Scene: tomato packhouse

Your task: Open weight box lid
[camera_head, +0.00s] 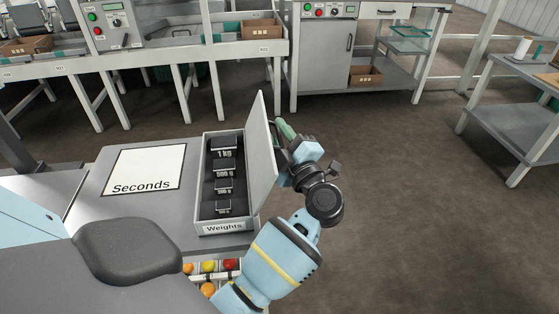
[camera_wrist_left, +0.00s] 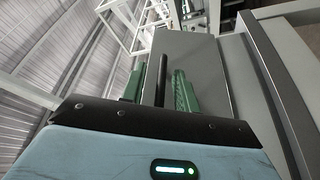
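The weight box (camera_head: 224,228), labelled "Weights", sits at the right end of the grey bench. Its grey lid (camera_head: 262,150) stands raised, near upright, on the box's right side, so the inside is uncovered. Several dark weights (camera_head: 224,167) stand in a row inside. My left gripper (camera_head: 284,130) is just right of the lid, by its outer face, with green fingers pointing away. In the left wrist view the fingers (camera_wrist_left: 160,88) are apart, close to a grey panel (camera_wrist_left: 205,65). A dark narrow strip shows between them; I cannot tell what it is, nor whether they touch the lid. My right gripper is not in view.
A white "Seconds" pad (camera_head: 146,168) lies left of the box. Tomatoes (camera_head: 208,267) in a tray sit below the bench's front edge. Sorting benches (camera_head: 240,48) and a cabinet (camera_head: 322,62) stand behind. A grey table (camera_head: 515,130) is at right. The floor between is clear.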

